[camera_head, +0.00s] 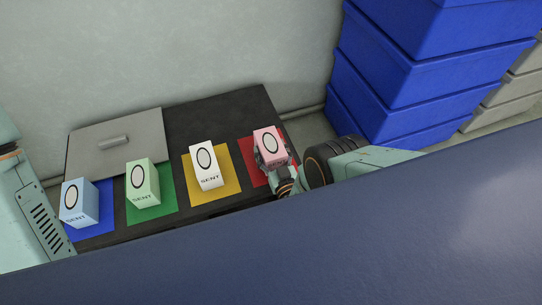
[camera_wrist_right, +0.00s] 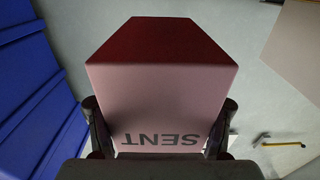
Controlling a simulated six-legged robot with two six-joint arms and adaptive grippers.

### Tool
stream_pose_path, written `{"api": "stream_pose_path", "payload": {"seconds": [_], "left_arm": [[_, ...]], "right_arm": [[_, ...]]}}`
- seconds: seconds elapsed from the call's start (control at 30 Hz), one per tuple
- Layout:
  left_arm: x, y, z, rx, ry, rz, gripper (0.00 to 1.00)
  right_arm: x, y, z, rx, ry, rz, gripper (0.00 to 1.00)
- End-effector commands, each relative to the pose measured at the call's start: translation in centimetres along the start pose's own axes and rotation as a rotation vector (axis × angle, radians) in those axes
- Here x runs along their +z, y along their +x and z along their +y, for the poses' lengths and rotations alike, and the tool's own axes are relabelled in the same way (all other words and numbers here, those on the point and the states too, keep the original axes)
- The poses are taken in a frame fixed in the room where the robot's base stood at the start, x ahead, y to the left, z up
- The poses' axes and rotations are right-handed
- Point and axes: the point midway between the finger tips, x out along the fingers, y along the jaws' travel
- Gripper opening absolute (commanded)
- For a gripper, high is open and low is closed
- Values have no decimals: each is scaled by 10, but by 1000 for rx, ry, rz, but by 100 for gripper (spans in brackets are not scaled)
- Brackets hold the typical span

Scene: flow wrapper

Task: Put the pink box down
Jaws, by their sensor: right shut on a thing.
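The pink box (camera_head: 268,141) is upright over the red square (camera_head: 247,149) at the right end of the black table. My right gripper (camera_head: 272,160) is shut on it from the near side. I cannot tell whether the box touches the red square. In the right wrist view the pink box (camera_wrist_right: 162,105) fills the middle between the fingers of my right gripper (camera_wrist_right: 160,132), with "SENT" upside down and one face dark red. My left gripper is out of view.
Blue (camera_head: 79,204), green (camera_head: 143,184) and white (camera_head: 206,166) boxes stand on blue, green and yellow squares to the left. A grey panel with a handle (camera_head: 113,142) lies behind them. Stacked blue crates (camera_head: 425,75) stand at the right. A dark blue surface fills the foreground.

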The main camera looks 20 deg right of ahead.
Motion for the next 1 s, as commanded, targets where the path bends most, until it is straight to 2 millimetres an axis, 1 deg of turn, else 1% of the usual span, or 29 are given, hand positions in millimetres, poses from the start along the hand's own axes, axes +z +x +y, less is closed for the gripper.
{"api": "stream_pose_path", "payload": {"seconds": [0.03,0.1,0.2,0.43,0.57,0.6,0.87,0.9,1.0], "left_arm": [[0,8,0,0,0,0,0],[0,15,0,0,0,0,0],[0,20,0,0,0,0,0],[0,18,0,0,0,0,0],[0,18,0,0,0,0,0],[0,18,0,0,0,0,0],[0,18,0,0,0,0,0],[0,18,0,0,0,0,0],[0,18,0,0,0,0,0]], "right_arm": [[10,0,1,0,0,1,33],[19,0,1,0,0,0,33],[26,0,2,0,0,1,33],[25,0,1,0,0,1,33],[28,0,1,0,0,1,33],[29,0,1,0,0,0,68],[28,0,1,0,0,-1,90],[28,0,1,0,0,-1,92],[28,0,1,0,0,-1,92]]}}
